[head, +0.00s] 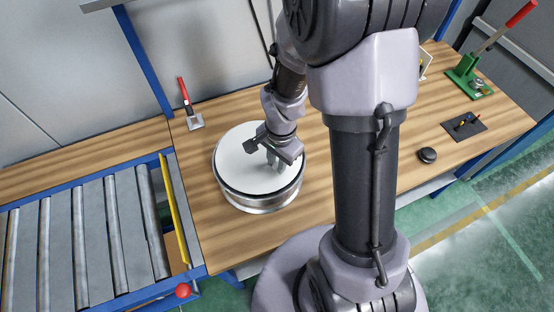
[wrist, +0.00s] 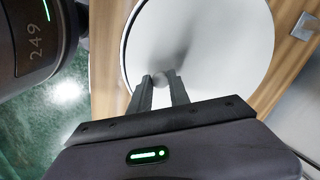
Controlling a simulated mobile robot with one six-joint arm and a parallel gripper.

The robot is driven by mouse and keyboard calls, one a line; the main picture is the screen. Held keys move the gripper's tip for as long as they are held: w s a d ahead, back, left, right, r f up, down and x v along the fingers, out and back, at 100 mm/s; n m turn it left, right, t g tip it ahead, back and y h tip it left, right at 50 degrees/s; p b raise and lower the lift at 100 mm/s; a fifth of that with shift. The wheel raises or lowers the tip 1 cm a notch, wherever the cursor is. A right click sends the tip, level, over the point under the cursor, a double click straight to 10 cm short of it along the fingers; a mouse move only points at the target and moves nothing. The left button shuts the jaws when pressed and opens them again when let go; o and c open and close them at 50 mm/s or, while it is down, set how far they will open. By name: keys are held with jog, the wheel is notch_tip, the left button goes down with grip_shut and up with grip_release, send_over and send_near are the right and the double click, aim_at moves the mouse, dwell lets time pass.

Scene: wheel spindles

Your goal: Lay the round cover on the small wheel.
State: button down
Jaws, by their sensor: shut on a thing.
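The round cover (head: 238,163) is a flat white disc with a small knob in its middle. It lies level over the silver wheel (head: 262,204) on the wooden bench, roughly centred; I cannot tell whether it touches the wheel or hangs just above. A dark band shows at its edge. My gripper (head: 277,165) comes down over the cover, its fingers shut on the knob. In the wrist view the fingertips (wrist: 161,80) pinch the knob, and the white cover (wrist: 220,40) fills the space beyond them. The wheel's top is hidden beneath the cover.
A roller conveyor (head: 113,230) with a yellow side bar stands left of the bench. A red-handled tool (head: 194,121) lies behind the wheel. At the right are a black puck (head: 427,155), a black plate (head: 463,126) and a green press (head: 468,78). My arm hides the bench's middle.

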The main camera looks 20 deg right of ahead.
jog(key=shift+f, duration=0.3)
jog(key=c, duration=1.2)
grip_release()
jog(key=shift+c, duration=0.2)
notch_tip(320, 180, up, 13)
jog(key=p, duration=0.4)
jog(key=s+a+r+n+t, duration=0.2)
jog(key=s+a+r+n, duration=0.1)
jog(key=s+r, duration=0.3)
jog(key=s+a+r+n+t+y, duration=0.1)
jog(key=s+a+r+n+t, duration=0.2)
jog(key=r, duration=0.7)
jog(key=s+n, duration=0.2)
jog(key=s, duration=0.1)
jog(key=shift+a+r+y, duration=0.3)
jog(key=shift+a, duration=0.05)
jog(key=shift+w, duration=0.1)
